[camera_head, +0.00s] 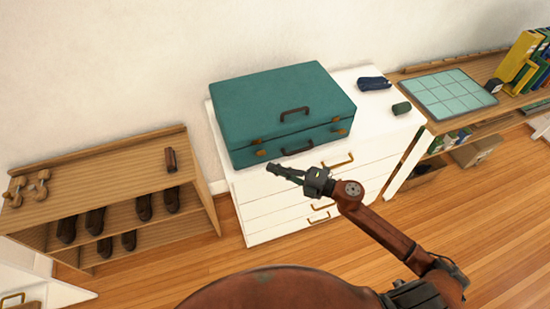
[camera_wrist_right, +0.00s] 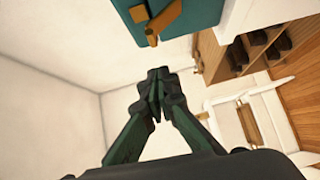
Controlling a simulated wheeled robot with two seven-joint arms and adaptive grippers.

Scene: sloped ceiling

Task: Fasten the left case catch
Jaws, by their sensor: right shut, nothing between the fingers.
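The closed teal case (camera_head: 280,105) lies on the white chest of drawers, with a dark handle on its lid and another on its front. The left case catch (camera_head: 260,152) is a small brass piece on the front near the left corner. In the right wrist view the catch (camera_wrist_right: 163,20) shows close up on the case's edge (camera_wrist_right: 195,15), its lever standing out from the case. I cannot tell whether it is hooked. My right gripper (camera_head: 275,170) is shut and empty, just in front of and below the left catch, apart from it. Its fingertips (camera_wrist_right: 160,80) meet below the catch in the wrist view. My left gripper is not in view.
The right case catch (camera_head: 338,126) is on the same front. A dark blue pouch (camera_head: 374,83) and a green cylinder (camera_head: 401,108) lie right of the case. A wooden shoe rack (camera_head: 100,185) stands left. The floor in front is clear.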

